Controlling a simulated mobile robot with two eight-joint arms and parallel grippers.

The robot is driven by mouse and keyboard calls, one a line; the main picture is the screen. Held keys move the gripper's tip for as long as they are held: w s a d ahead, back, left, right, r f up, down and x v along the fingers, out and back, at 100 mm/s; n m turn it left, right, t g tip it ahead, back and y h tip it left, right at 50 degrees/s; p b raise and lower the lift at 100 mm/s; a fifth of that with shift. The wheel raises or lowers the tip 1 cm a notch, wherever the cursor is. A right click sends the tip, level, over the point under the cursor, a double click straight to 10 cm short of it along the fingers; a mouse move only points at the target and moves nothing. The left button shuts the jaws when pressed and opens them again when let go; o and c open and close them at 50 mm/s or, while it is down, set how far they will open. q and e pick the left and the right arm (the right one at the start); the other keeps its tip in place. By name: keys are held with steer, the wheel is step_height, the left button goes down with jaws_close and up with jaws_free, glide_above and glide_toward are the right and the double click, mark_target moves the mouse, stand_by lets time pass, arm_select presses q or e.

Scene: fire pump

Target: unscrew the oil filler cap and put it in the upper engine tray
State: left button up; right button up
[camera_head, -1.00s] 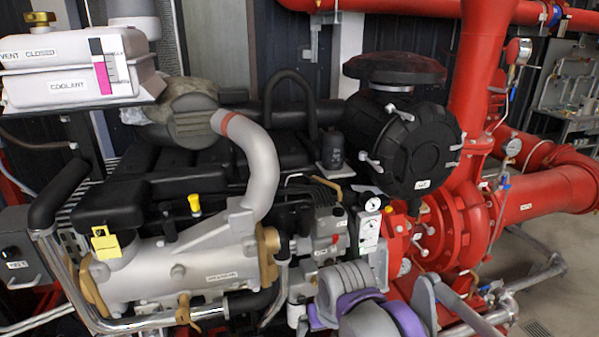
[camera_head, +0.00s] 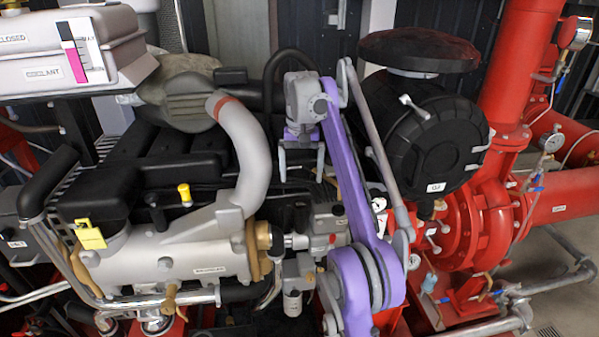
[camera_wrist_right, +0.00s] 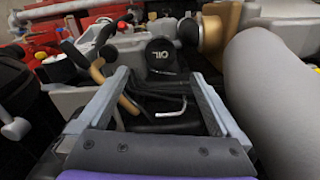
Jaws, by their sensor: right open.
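The oil filler cap (camera_wrist_right: 160,57) is black and round with "OIL" in white, in the right wrist view. It shows just beyond and between the fingertips of my right gripper (camera_wrist_right: 160,76), which is open with nothing held. In the head view my right gripper (camera_head: 301,168) points down over the engine, between the grey elbow pipe and the black round housing. I cannot make out the cap surely in the head view. I cannot identify the upper engine tray in either view. My left gripper is not in view.
The grey elbow pipe (camera_head: 240,150) stands close to my right gripper; it fills the right of the wrist view (camera_wrist_right: 275,90). A black round housing (camera_head: 425,135) is on the other side. A bent metal rod (camera_wrist_right: 165,108) shows between the fingers. Red pipes (camera_head: 500,110) stand at right.

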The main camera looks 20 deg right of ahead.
mark_target(301, 204)
steer(key=shift+a+f, duration=0.1)
steer(key=shift+f, duration=0.35)
step_height(301, 204, down, 5)
steer(key=shift+f, duration=0.1)
step_height(301, 204, down, 3)
steer(key=shift+s+f+b, duration=0.15)
steer(key=shift+f+b, duration=0.05)
steer(key=shift+b, duration=0.75)
steer(key=shift+s+r, duration=0.15)
steer(key=shift+r, duration=0.05)
steer(key=shift+w+f, duration=0.35)
steer(key=shift+f, duration=0.1)
steer(key=shift+s+f+b, duration=0.25)
steer(key=shift+f+b, duration=0.05)
steer(key=shift+f, duration=0.05)
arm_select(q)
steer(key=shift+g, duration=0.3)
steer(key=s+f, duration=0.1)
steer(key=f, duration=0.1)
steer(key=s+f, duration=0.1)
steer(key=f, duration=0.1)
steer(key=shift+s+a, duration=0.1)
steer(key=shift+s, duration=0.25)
arm_select(e)
steer(key=shift+f, duration=0.15)
steer(key=shift+w, duration=0.1)
